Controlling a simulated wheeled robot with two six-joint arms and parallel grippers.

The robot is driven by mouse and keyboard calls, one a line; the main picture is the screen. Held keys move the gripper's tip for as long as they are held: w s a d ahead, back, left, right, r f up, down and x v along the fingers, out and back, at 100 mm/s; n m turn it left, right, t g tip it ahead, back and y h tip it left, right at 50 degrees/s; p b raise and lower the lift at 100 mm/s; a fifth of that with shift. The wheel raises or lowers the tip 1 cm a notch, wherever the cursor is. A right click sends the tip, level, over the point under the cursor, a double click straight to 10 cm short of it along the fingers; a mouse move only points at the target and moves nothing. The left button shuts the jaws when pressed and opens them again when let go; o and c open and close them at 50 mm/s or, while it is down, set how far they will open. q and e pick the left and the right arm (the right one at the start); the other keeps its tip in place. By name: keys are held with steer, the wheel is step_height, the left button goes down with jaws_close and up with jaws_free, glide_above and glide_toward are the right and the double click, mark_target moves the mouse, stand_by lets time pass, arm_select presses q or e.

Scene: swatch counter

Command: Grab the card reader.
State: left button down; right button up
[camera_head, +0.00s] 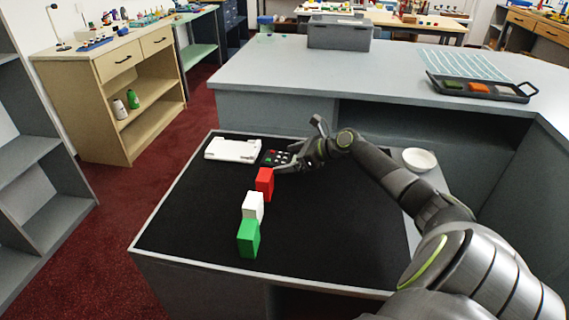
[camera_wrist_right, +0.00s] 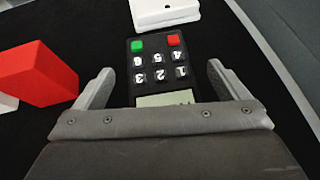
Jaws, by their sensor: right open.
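The card reader (camera_head: 270,157) is a small black keypad device with white number keys, one green and one red key, lying on the black counter top in the head view. In the right wrist view the card reader (camera_wrist_right: 160,66) lies between the spread fingers, with its pale screen partly hidden by the gripper body. My right gripper (camera_head: 291,163) is at the card reader's right end in the head view. It is open, with a finger on either side of the reader in the wrist view (camera_wrist_right: 153,88) and visible gaps. My left gripper is not in view.
A red block (camera_head: 264,183), a white block (camera_head: 252,206) and a green block (camera_head: 249,238) stand in a row nearby. A white flat device (camera_head: 233,150) lies just left of the reader. A white bowl (camera_head: 419,159) is at right. The black mat (camera_head: 330,225) is clear at front right.

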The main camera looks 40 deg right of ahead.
steer(key=c, duration=1.2)
